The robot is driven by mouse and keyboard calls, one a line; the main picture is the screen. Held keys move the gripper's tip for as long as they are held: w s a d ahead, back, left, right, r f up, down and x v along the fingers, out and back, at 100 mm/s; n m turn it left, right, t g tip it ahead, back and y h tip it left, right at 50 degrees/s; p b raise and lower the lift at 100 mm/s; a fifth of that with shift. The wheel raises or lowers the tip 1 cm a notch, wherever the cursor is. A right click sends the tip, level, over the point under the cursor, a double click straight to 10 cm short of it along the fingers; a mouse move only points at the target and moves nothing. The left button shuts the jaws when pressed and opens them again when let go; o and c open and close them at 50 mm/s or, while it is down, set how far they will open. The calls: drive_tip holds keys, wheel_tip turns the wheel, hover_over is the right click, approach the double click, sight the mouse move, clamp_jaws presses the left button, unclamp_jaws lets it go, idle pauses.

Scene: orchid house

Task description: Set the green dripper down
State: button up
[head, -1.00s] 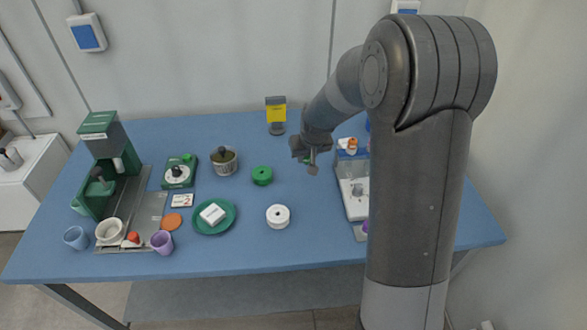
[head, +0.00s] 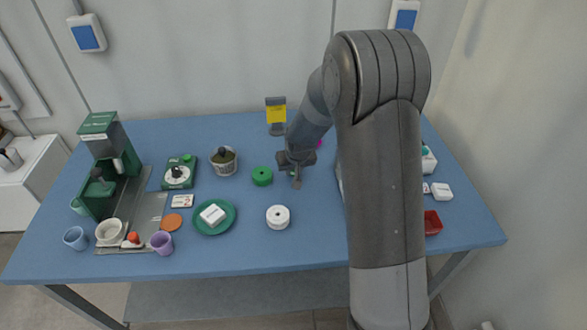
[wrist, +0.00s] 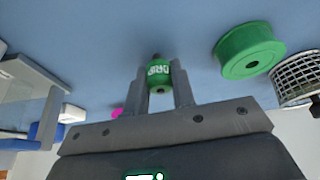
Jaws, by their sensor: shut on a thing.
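The green dripper (wrist: 159,74) is a small green piece with white lettering, held between the two fingers of my gripper (wrist: 162,85) in the wrist view. In the head view my gripper (head: 297,178) hangs over the blue table, right of a green ring-shaped piece (head: 262,176). The dripper is mostly hidden there by the gripper. I cannot tell whether it touches the table. The green ring-shaped piece also shows at the upper right of the wrist view (wrist: 236,44), apart from the dripper.
A white round piece (head: 278,213) stands in front of my gripper, and a yellow-labelled container (head: 276,128) behind it. A green plate (head: 228,222) lies to the left. A clear-walled case (wrist: 32,85) shows left in the wrist view. Blue table (head: 310,228) is bare at front centre.

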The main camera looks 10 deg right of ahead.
drive_tip(key=o, duration=1)
drive_tip(key=shift+f, duration=0.1)
drive_tip(key=shift+c, duration=0.2)
drive_tip(key=s+d+r, duration=0.3)
drive_tip(key=s+r, duration=0.6)
drive_tip(key=r, duration=0.3)
drive_tip(key=s+d+r, duration=0.2)
drive_tip(key=s+r, duration=0.7)
drive_tip(key=r, duration=0.2)
drive_tip(key=s+d+r+m, duration=0.1)
drive_tip(key=s, duration=0.7)
drive_tip(key=s+d+r+t, duration=0.1)
drive_tip(key=s+d+r, duration=0.1)
drive_tip(key=s, duration=0.6)
drive_tip(key=shift+r+m+h, duration=0.25)
drive_tip(key=shift+m+h, duration=0.05)
drive_tip(key=shift+m, duration=0.1)
